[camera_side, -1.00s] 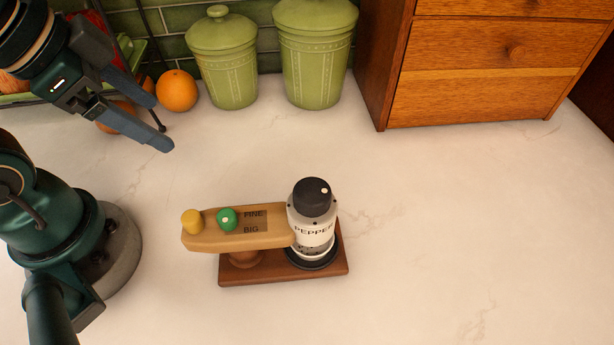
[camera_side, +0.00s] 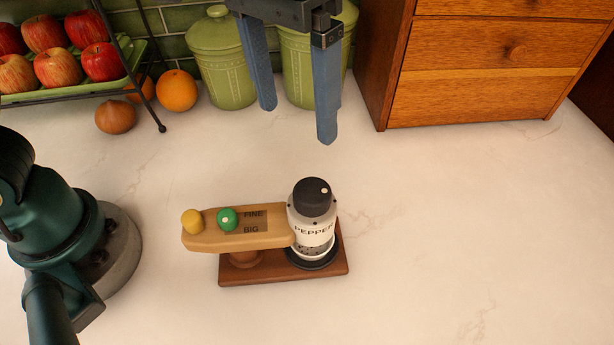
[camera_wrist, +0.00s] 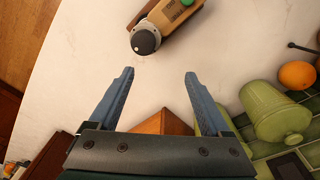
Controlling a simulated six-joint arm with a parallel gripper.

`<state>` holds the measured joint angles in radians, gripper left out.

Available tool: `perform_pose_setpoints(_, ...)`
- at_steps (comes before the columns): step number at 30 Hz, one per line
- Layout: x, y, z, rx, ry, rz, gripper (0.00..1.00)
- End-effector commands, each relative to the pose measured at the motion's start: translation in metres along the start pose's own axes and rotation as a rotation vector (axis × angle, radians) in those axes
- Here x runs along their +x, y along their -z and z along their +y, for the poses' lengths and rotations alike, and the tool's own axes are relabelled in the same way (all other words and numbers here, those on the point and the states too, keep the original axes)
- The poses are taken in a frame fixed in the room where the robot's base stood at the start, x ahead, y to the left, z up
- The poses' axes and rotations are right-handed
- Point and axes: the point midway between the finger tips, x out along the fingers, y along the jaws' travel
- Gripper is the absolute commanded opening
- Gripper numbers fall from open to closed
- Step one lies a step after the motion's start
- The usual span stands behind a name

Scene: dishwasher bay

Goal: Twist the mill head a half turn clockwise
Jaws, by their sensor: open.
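A wooden arm (camera_side: 205,236) with a yellow knob (camera_side: 192,221) and a green knob (camera_side: 227,219) reaches left from the mill. Green canisters (camera_side: 222,60), an orange (camera_side: 177,91), an apple rack (camera_side: 75,92) and a drawer cabinet (camera_side: 480,95) stand behind. The counter at right is clear.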

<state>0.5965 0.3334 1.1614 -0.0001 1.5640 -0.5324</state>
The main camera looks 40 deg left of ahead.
Motion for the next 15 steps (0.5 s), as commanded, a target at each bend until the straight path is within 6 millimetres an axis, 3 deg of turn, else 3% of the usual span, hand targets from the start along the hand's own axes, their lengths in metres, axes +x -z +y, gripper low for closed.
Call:
perform_pose_setpoints(3, 0.02, -0.005, 0.023, 0.071, 0.018, -0.039, 0.82)
perform_pose_setpoints(6, 0.032, -0.012, 0.031, 0.105, 0.036, -0.069, 0.82)
perform_pose_setpoints(15, 0.053, -0.017, 0.033, 0.119, 0.04, -0.077, 0.82)
